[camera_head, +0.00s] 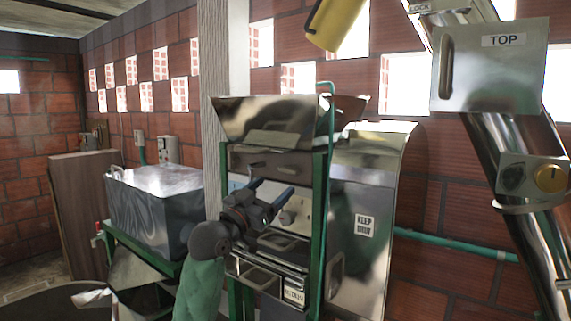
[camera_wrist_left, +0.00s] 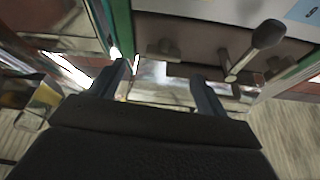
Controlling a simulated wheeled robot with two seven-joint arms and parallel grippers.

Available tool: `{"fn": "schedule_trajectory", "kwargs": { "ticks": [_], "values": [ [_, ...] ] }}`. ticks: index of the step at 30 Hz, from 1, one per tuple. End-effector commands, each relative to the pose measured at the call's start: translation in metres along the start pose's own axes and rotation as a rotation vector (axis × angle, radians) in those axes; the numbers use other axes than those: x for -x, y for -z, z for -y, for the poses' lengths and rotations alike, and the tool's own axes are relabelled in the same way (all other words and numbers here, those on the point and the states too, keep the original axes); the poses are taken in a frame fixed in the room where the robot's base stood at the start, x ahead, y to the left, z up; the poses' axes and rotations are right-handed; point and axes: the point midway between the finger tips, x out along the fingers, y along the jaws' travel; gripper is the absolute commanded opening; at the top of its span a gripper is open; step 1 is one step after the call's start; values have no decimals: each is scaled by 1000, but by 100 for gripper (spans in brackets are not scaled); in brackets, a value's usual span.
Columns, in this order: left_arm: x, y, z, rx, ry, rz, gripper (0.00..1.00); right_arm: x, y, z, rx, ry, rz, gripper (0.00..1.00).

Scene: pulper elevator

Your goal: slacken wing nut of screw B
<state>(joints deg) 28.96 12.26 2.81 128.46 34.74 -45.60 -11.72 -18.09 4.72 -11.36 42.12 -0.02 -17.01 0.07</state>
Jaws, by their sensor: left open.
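My left gripper (camera_head: 271,187) is in front of the pulper's front panel, under the steel hopper (camera_head: 275,120). In the left wrist view its two blue fingers (camera_wrist_left: 158,75) are open with a gap between them, and I see nothing held. A grey handle-like part with a rounded end (camera_wrist_left: 268,34) stands out from the panel, to the right of the fingers. A smaller stub (camera_wrist_left: 162,49) shows on the panel just ahead of the gap. I cannot tell which part is screw B or its wing nut. My right gripper is not in view.
The pulper's green frame (camera_head: 319,200) borders the panel. A curved steel cover (camera_head: 375,160) marked KEEP SHUT stands to its right. A slanted steel elevator tube (camera_head: 510,150) is further right. A grey metal tank (camera_head: 155,205) stands to the left. A yellow object (camera_head: 335,22) hangs above.

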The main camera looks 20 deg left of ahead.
Motion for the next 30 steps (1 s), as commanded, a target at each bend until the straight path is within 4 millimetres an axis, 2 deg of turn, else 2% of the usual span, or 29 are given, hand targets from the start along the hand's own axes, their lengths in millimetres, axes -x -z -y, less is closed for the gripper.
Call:
{"fn": "schedule_trajectory", "kwargs": {
  "ticks": [6, 14, 21, 30],
  "values": [
    [1, -1, 6, 62, 12, -21, 76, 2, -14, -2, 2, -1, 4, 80],
    [-26, 3, 6, 61, 11, -21, 76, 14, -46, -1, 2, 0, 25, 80],
    [-58, 2, 6, 59, 11, -19, 76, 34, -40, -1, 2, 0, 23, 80],
    [-73, 0, 6, 58, 11, -20, 76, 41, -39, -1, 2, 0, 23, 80]
  ]
}}
